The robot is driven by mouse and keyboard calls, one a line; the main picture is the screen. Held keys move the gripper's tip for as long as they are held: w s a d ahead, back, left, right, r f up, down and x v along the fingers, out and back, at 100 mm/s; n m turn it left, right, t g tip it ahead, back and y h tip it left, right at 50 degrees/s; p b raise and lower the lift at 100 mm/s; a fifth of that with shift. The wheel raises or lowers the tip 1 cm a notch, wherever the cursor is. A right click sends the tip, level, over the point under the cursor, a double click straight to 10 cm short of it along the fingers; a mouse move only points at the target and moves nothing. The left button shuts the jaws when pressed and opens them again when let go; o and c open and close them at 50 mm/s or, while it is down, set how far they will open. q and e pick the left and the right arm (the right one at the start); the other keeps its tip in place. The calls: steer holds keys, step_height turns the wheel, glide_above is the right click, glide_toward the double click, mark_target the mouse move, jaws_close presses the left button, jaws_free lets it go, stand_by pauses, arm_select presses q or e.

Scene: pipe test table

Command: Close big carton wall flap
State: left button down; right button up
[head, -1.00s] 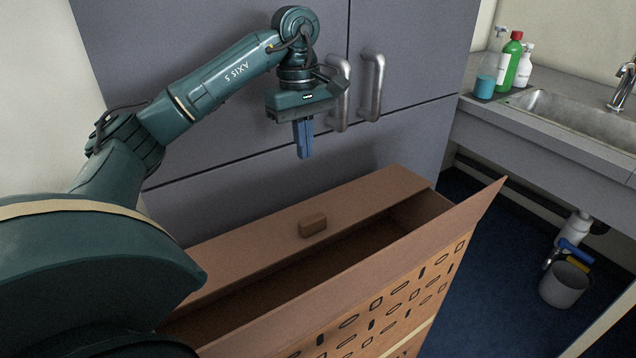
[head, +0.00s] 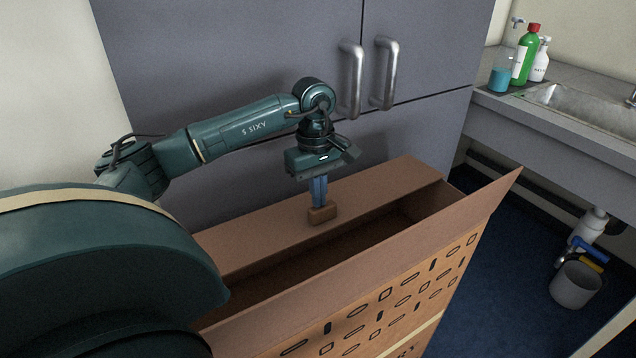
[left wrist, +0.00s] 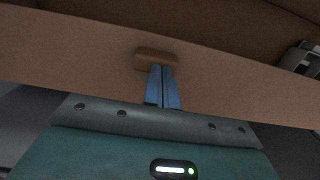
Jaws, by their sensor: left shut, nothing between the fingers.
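The big carton (head: 425,300) stands in front of a grey cabinet, its top partly open. Its far flap (head: 265,238) lies folded inward over the back part of the opening, with a small brown block-like handle (head: 322,215) on it. The near flap (head: 390,264) stands up and slants outward. My left gripper (head: 319,204) is shut and empty, pointing down with its blue fingertips at the handle. In the left wrist view the fingertips (left wrist: 160,68) meet the handle (left wrist: 155,59) on the flap (left wrist: 215,75); whether they press on it I cannot tell. My right gripper is not in view.
The grey cabinet (head: 240,60) with two metal handles (head: 350,80) rises close behind the carton. At the right are a sink counter (head: 560,125) with bottles and a grey bucket (head: 576,285) on the blue floor.

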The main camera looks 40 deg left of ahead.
arm_select(q)
steer(key=shift+d+f, duration=0.1)
steer(key=shift+f, duration=0.2)
steer(key=shift+s+d+f+b, duration=0.1)
steer(key=shift+d+f+b, duration=0.1)
steer(key=shift+f+b, duration=0.35)
steer(key=shift+r, duration=0.25)
step_height(320, 180, up, 13)
steer(key=a+p, duration=0.1)
steer(key=p, duration=0.1)
steer(key=shift+w+r, duration=0.15)
steer(key=shift+w, duration=0.05)
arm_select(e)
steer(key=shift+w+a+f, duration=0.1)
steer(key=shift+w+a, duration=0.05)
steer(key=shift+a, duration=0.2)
arm_select(q)
steer(key=shift+a, duration=0.1)
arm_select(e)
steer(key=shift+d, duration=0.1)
